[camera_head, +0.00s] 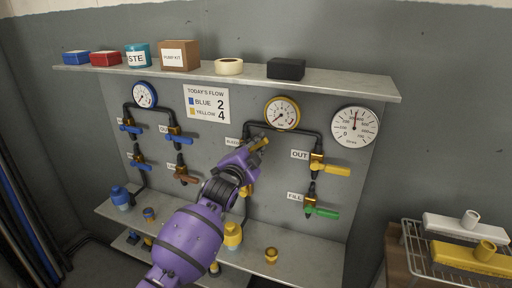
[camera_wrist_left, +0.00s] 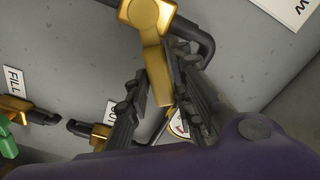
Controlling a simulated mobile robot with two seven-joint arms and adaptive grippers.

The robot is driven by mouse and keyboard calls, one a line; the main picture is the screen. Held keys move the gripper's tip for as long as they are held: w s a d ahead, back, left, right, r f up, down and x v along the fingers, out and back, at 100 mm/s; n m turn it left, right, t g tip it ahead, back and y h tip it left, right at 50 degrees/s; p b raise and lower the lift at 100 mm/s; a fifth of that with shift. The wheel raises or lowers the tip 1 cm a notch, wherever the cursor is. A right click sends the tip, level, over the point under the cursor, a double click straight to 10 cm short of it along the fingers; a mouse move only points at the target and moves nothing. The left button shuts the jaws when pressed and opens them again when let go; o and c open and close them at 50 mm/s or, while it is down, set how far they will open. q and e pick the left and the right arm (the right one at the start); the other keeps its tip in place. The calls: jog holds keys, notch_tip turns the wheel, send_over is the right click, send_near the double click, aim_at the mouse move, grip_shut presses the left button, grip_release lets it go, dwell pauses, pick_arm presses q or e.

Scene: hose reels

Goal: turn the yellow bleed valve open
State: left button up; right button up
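The yellow bleed valve sits on the black pipe of the yellow side, beside a small, partly covered label. Its gold handle (camera_head: 260,144) shows just past my left gripper (camera_head: 248,152). In the left wrist view the gold handle (camera_wrist_left: 155,62) runs down from the valve body between the two dark fingers of the left gripper (camera_wrist_left: 160,85). The fingers lie close against the handle on both sides and look shut on it. My purple left arm hides the pipe and parts below the valve. My right gripper is in neither view.
A yellow-rimmed gauge (camera_head: 282,113) is just above right. The yellow OUT handle (camera_head: 329,169) and green FILL handle (camera_head: 321,212) are to the right. The upper shelf (camera_head: 345,87) overhangs the panel; the lower shelf (camera_head: 305,265) holds a yellow bottle (camera_head: 233,236).

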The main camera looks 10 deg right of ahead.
pick_arm(q)
jog(key=shift+o, duration=1.2)
jog(key=v, duration=1.2)
